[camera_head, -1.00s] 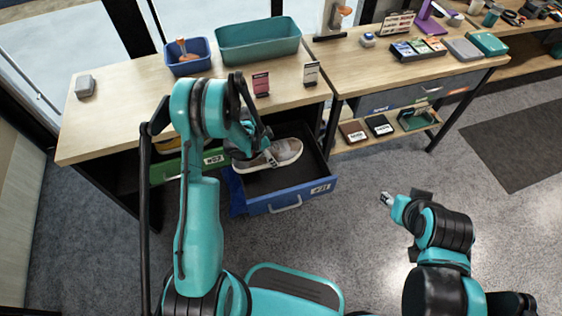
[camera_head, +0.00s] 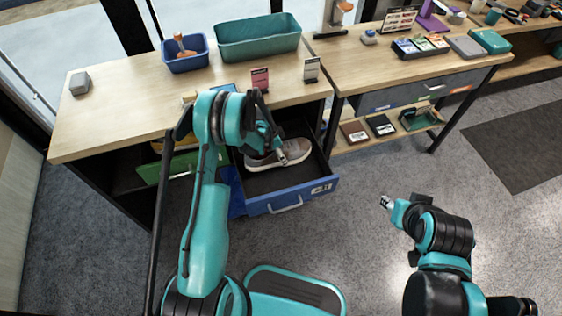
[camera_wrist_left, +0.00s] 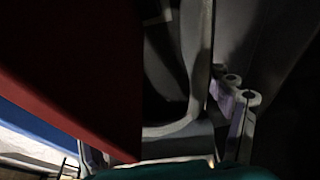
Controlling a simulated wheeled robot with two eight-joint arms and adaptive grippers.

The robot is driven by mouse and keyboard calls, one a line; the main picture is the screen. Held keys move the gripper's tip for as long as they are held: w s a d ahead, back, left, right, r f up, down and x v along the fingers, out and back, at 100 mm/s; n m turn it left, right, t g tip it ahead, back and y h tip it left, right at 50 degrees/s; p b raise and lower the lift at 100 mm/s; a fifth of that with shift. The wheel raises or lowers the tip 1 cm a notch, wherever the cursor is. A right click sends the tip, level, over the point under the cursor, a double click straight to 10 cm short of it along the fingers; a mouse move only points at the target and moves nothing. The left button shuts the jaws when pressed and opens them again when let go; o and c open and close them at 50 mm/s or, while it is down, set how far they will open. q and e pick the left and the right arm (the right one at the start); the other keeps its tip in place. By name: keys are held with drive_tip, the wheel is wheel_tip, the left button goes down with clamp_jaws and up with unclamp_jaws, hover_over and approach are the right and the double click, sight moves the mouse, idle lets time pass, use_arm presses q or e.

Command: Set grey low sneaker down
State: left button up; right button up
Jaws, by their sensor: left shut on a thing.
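The grey low sneaker (camera_head: 294,152) has a pale sole and lies in the open blue drawer (camera_head: 290,200), toe to the right. My left gripper (camera_head: 279,156) reaches over the drawer from the left and is shut on the sneaker's upper. My wrist and fingers hide part of the shoe. I cannot tell whether its sole bears fully on the drawer floor. The left wrist view is dark, with finger parts (camera_wrist_left: 238,105) at the right. My right gripper (camera_head: 387,202) is over the floor at the right, away from the drawer; its opening is too small to make out.
Above the drawer is a wooden bench (camera_head: 115,105) with a blue bin (camera_head: 185,63), a teal bin (camera_head: 257,45) and small upright cards. A green drawer front (camera_head: 155,170) is left of the blue drawer. Open floor lies right of the drawer.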

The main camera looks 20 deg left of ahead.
use_arm(q)
wheel_tip(320, 180, down, 5)
drive_tip(key=shift+f+b, duration=0.2)
drive_tip(key=shift+b, duration=0.7)
drive_tip(key=shift+r, duration=0.1)
drive_tip(key=o, duration=1.5)
drive_tip(key=shift+c, duration=0.2)
drive_tip(key=p+v, duration=0.4)
drive_tip(key=v, duration=0.7)
drive_tip(key=shift+r, duration=0.2)
drive_tip(key=shift+s+a+r, duration=0.1)
drive_tip(key=shift+a+r, duration=0.05)
drive_tip(key=shift+r, duration=0.15)
